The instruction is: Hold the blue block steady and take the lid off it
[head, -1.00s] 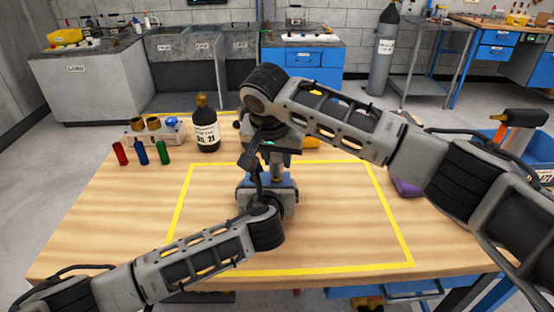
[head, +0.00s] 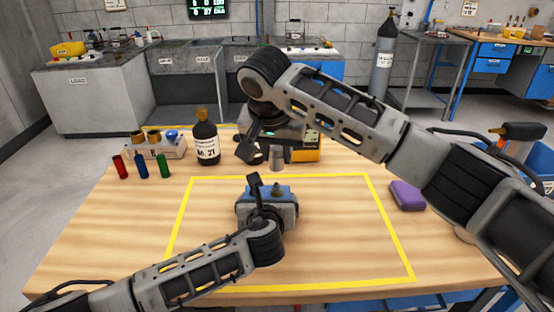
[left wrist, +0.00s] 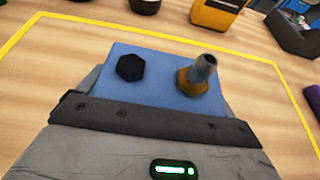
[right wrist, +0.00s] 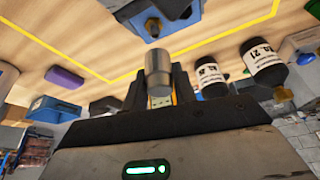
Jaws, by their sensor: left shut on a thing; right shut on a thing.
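The blue block (head: 280,191) sits on the table inside the yellow outline. My left gripper (head: 268,195) is shut on it. In the left wrist view the blue block (left wrist: 150,70) carries a black hex bolt and a brass fitting with a short grey stub (left wrist: 202,72). The lid, a grey metal cylinder (head: 276,160), is in my right gripper (head: 277,147), up and apart from the block. In the right wrist view the lid (right wrist: 158,75) is between the shut fingers, with the block (right wrist: 152,12) beyond it. The right fingertips are mostly hidden in the head view.
A black bottle (head: 206,145) and a white holder (head: 158,150) with fittings stand at the back left, near red, blue and green tubes (head: 142,166). An orange device (head: 307,150) is behind the lid. A purple block (head: 407,195) lies right. The outlined area's right is clear.

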